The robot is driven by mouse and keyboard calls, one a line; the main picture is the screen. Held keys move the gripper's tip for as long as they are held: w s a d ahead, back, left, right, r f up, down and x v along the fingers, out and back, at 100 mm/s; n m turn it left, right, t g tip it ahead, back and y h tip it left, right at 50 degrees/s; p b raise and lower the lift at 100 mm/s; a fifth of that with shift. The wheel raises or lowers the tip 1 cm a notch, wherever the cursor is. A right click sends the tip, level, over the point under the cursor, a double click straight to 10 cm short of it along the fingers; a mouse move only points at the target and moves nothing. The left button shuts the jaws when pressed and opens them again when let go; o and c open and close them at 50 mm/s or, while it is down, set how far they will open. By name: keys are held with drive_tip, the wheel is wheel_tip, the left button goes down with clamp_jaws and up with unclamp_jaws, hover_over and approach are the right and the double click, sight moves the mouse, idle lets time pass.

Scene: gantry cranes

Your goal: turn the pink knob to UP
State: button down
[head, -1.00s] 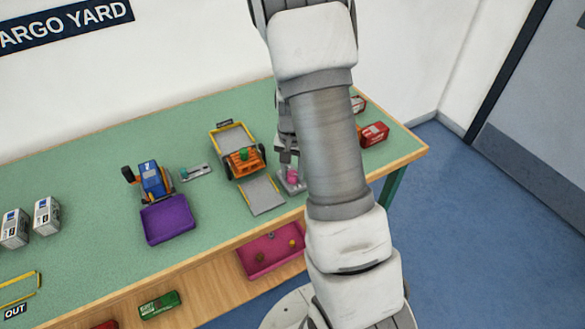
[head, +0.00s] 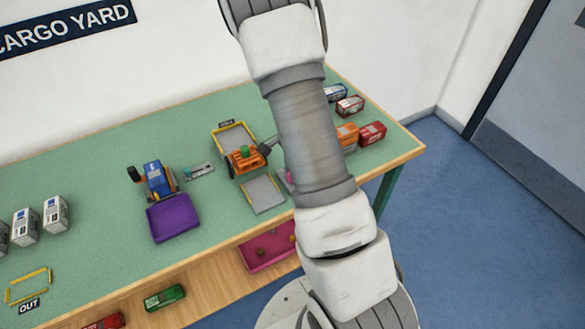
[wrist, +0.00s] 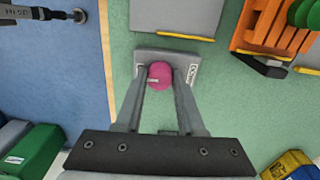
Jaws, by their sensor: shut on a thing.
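The pink knob (wrist: 159,74) stands on a small grey base plate (wrist: 150,55) in the wrist view. My gripper (wrist: 160,80) is shut on it, with one finger on each side. A small pale mark shows on the knob. The plate has a light label at its right end, too small to read surely. In the head view only a sliver of the pink knob (head: 290,177) shows beside my arm, and my gripper is hidden there.
A grey ramp plate (head: 263,195) and an orange vehicle (head: 243,160) by a yellow-edged tray stand left of the knob. A purple tray (head: 172,218) lies farther left. Red and orange boxes (head: 372,133) stand on the right. A pink bin (head: 262,250) sits below the table edge.

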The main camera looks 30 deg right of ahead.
idle(0.4)
drive_tip(key=c, duration=0.5)
unclamp_jaws()
wheel_tip(320, 180, up, 18)
drive_tip(key=p, duration=0.3)
drive_tip(key=shift+f, duration=0.25)
